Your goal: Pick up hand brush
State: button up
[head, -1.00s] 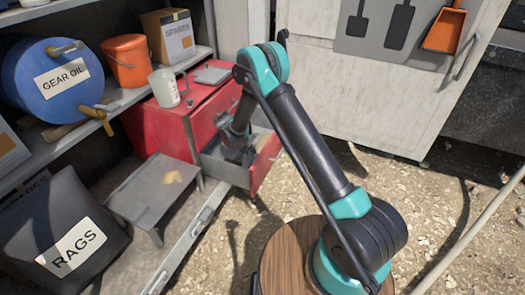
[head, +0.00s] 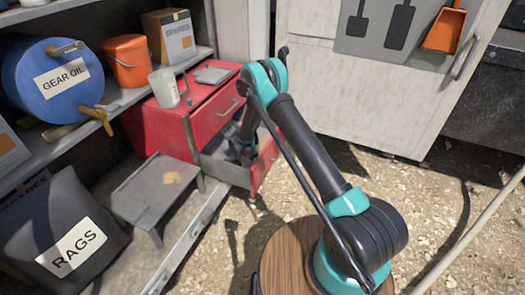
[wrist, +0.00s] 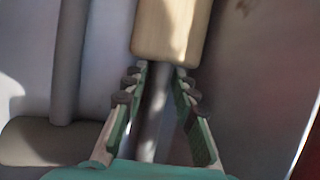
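In the head view, my gripper (head: 238,152) reaches down into the open drawer (head: 226,172) of the red tool chest; my arm partly hides it. In the wrist view, my gripper (wrist: 164,70) has two green-padded fingers slanting toward each other, with a narrow gap between the tips. A pale wooden piece (wrist: 168,30), wider than that gap, lies at the tips. A grey shaft (wrist: 153,135) runs below it between the fingers. I cannot tell whether the fingers press on it. No bristles show, so I cannot tell whether this is the hand brush.
A grey bar (wrist: 68,60) and dark cylinder (wrist: 45,142) lie left of the fingers. The red chest (head: 200,105) carries a pale mug (head: 164,87). A grey step (head: 150,195) and rags bag (head: 65,230) stand left. A white cabinet (head: 360,90) stands behind.

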grip_shut()
notch_tip(320, 180, up, 20)
dwell(0.8)
